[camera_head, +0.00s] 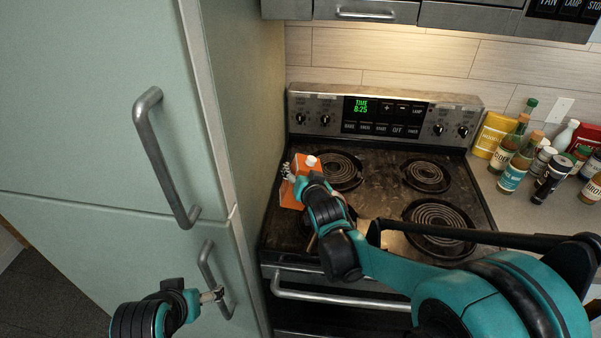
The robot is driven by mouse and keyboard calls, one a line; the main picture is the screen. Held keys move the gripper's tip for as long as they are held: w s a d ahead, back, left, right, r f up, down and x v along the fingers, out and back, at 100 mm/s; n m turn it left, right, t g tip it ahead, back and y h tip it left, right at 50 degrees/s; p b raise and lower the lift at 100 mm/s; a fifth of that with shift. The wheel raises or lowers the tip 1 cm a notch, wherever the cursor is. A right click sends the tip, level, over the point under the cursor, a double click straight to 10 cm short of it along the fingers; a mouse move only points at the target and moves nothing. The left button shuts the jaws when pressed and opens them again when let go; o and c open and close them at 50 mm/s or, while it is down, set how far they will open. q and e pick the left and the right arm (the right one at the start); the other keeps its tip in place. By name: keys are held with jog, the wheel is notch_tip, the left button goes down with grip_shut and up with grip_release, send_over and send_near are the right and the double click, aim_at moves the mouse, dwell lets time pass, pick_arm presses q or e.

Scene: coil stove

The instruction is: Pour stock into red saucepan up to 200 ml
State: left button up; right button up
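An orange carton (303,167) with a white cap, likely the stock, is at the left side of the stove. It looks close to upright. My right gripper (297,180) reaches it from the right; grey finger parts show at the carton's left side, and it appears shut on the carton. My wrist hides part of the carton, and I cannot tell whether its base touches the stove. My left gripper (212,295) is low at the left, in front of the fridge's lower handle, with nothing visible in it; its opening is unclear. I cannot make out a red saucepan; my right arm covers the front-left burner area.
The stove (388,180) has bare coil burners at back left, back right (427,176) and front right (440,218). The fridge (90,90) stands close on the left. Several bottles (518,165) and jars crowd the right counter. A range hood (470,18) hangs above.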

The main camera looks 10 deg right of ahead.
aim_at(295, 158)
jog(key=shift+d+f+m+y, duration=0.15)
jog(key=shift+d+m+y, duration=0.1)
jog(key=shift+m+y, duration=0.25)
jog(key=shift+a+f+m+b, duration=0.15)
jog(key=shift+f+m+b, duration=0.2)
jog(key=shift+m+b, duration=0.4)
jog(key=shift+a+r+m+y, duration=0.15)
jog(key=shift+r+m+y, duration=0.1)
jog(key=shift+r+y, duration=0.2)
jog(key=a+r+m+t+y+p, duration=0.1)
jog(key=r+m, duration=0.1)
jog(key=shift+a+m, duration=0.1)
jog(key=shift+m, duration=0.2)
jog(key=shift+a+r+m+t+y, duration=0.2)
jog(key=shift+r+m+t+y, duration=0.25)
jog(key=shift+r+m, duration=0.4)
jog(key=shift+r+m+t, duration=0.25)
jog(key=shift+r+m, duration=0.2)
jog(key=shift+m, duration=0.4)
jog(key=shift+r+m+y+b, duration=0.35)
jog(key=shift+r+m, duration=0.15)
jog(key=shift+m, duration=0.2)
